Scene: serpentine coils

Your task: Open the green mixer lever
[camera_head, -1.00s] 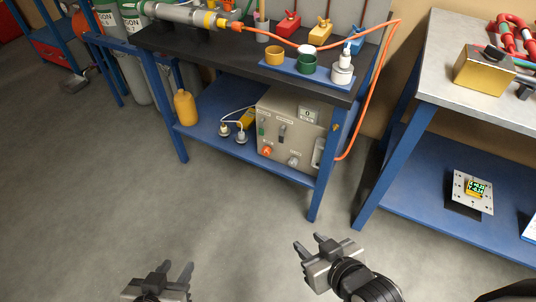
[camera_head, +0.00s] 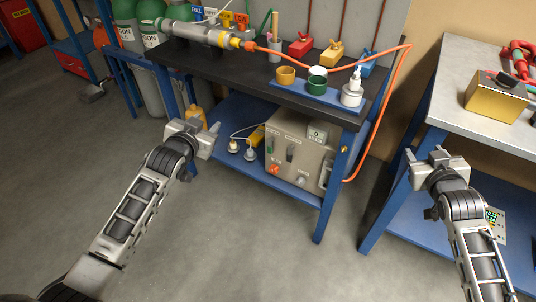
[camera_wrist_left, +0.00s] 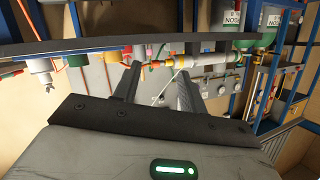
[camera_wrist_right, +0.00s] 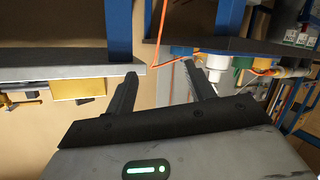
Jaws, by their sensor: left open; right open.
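I cannot pick out a green mixer lever in any view. My left gripper (camera_head: 197,127) is open and empty in front of the dark bench's left part, apart from these fittings. Its spread fingers show in the left wrist view (camera_wrist_left: 155,85). My right gripper (camera_head: 424,155) is open and empty before the right-hand table. Its spread fingers show in the right wrist view (camera_wrist_right: 165,82).
The dark bench (camera_head: 230,62) carries a metal cylinder (camera_head: 195,33), an orange hose (camera_head: 403,100) and a blue tray with cups, one green (camera_head: 317,85). A beige box (camera_head: 300,150) stands on its lower shelf. A metal-topped table (camera_head: 450,95) stands right. The floor in front is clear.

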